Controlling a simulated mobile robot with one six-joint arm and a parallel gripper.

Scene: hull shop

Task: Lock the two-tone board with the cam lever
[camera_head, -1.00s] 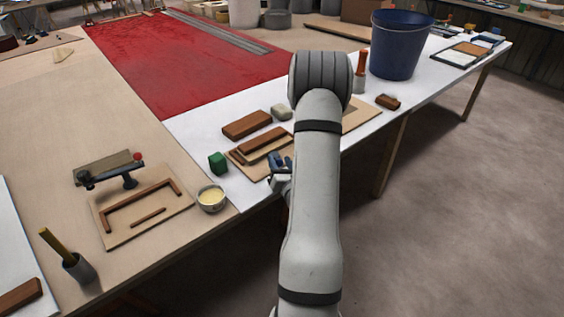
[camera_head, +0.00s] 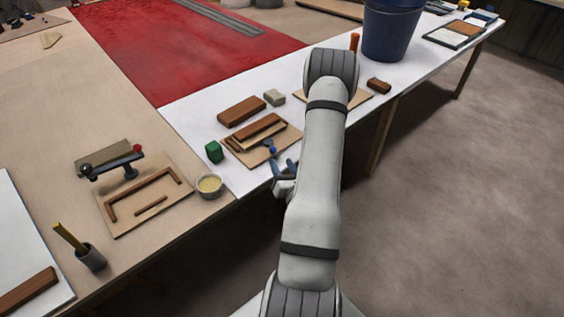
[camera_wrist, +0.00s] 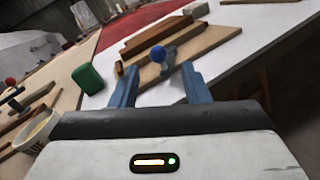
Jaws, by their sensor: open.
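A brown and tan two-tone board (camera_head: 257,134) lies between brown wooden strips on a light baseboard (camera_head: 287,143) on the white table. It shows in part in the wrist view (camera_wrist: 165,32), beyond the lever. The cam lever (camera_head: 270,147), with a blue ball knob (camera_wrist: 158,54), stands at the near side of the board; whether it presses on the board I cannot tell. My gripper (camera_head: 285,167) is open and empty at the near edge of the baseboard. In the wrist view its two blue fingers (camera_wrist: 157,80) are apart, with the knob beyond the gap.
A second fixture with a red-knobbed lever (camera_head: 122,166) is at the left. A blue bucket (camera_head: 391,28) stands far right.

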